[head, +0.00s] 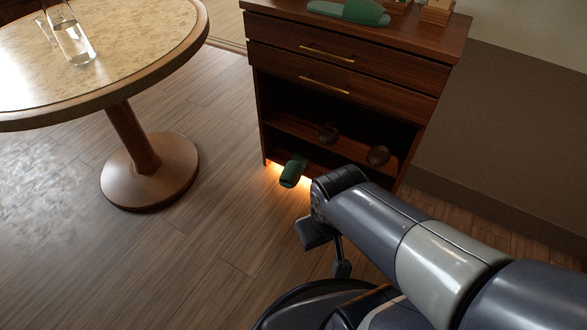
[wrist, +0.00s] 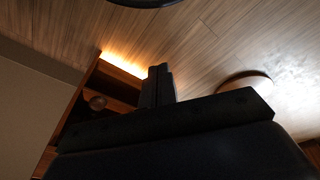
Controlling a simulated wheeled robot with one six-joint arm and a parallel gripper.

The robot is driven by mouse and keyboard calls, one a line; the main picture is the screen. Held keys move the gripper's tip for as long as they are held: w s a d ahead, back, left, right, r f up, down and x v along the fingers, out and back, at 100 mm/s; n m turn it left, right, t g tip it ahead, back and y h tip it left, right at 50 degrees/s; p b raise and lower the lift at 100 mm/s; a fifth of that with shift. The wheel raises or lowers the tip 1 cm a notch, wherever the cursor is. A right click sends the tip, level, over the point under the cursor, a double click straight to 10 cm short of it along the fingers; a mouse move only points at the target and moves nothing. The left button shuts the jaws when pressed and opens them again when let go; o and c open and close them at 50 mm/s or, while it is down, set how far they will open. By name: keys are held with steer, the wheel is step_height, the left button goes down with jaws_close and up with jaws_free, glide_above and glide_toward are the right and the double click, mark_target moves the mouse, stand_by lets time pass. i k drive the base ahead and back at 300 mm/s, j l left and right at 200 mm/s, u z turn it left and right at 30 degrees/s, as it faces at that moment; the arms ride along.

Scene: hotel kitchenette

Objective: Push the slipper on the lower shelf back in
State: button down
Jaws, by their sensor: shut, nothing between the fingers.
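A green slipper (head: 293,172) sticks out past the front edge of the cabinet's lower shelf, low over the floor, in the head view. My gripper shows in the wrist view (wrist: 158,84) with its dark fingers together and nothing between them. It is in front of the cabinet, apart from the slipper in the head view, where my arm hides much of the hand. I cannot make out the slipper in the wrist view; the gripper body covers much of that picture. The dark wooden cabinet (head: 345,55) has two drawers above open shelves.
A round table (head: 150,75) with a glass carafe (head: 72,38) stands left. Floor between table and cabinet is clear.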

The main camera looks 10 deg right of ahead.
mark_target(296, 165)
steer(key=i+j+z, duration=0.4)
steer(key=i+j, duration=0.2)
steer(key=i+j+z, duration=0.25)
steer(key=j, duration=0.25)
steer(key=i+j+z, duration=0.2)
steer(key=j, duration=0.2)
